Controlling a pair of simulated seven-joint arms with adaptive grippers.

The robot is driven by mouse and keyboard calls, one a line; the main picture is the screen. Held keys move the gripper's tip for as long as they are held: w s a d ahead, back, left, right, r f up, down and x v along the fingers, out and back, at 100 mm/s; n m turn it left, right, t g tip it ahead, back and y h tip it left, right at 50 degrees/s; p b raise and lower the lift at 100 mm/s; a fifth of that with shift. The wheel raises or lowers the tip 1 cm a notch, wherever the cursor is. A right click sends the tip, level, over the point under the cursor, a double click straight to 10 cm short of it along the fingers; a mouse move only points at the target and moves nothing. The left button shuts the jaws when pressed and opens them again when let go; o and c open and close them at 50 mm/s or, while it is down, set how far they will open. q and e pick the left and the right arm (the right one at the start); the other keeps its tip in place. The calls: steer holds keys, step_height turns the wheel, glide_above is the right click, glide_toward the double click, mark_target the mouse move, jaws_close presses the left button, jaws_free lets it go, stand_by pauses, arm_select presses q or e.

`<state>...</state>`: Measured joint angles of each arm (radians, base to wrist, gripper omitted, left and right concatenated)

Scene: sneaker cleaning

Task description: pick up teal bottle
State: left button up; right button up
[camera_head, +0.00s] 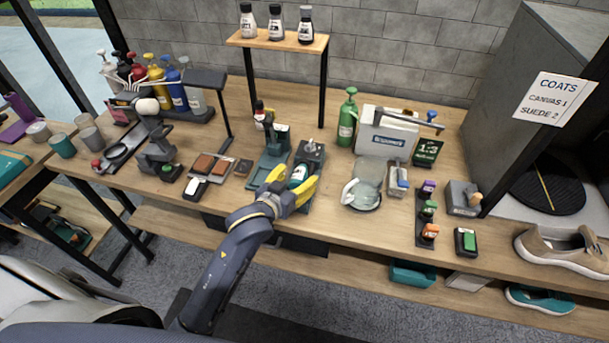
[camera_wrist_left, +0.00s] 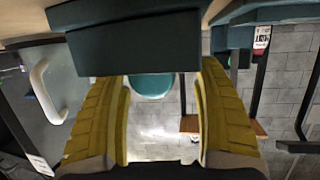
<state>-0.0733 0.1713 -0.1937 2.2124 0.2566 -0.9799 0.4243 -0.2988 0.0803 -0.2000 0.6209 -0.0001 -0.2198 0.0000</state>
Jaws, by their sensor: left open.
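The teal bottle (camera_head: 298,173) has a pale label and stands in a dark teal stand (camera_head: 311,152) near the middle of the table in the head view. My left gripper (camera_head: 292,182), with yellow fingers, is open and sits at the bottle's near side, one finger on each side of it. In the left wrist view a round teal surface (camera_wrist_left: 152,86), apparently part of the bottle, shows between the spread fingers. A dark teal block (camera_wrist_left: 140,45) hides what lies above it there. I cannot tell whether the fingers touch the bottle. My right gripper is not in view.
A second teal stand (camera_head: 270,165) stands just left. A glass jug (camera_head: 363,187) and a green spray bottle (camera_head: 347,118) are to the right. Brown blocks (camera_head: 203,165) lie to the left. A raised wooden shelf (camera_head: 277,41) with several small bottles stands behind.

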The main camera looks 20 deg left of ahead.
arm_select(q)
steer(key=shift+x, duration=1.15)
steer(key=shift+c, duration=0.3)
jaws_close()
steer(key=shift+d+r, duration=0.1)
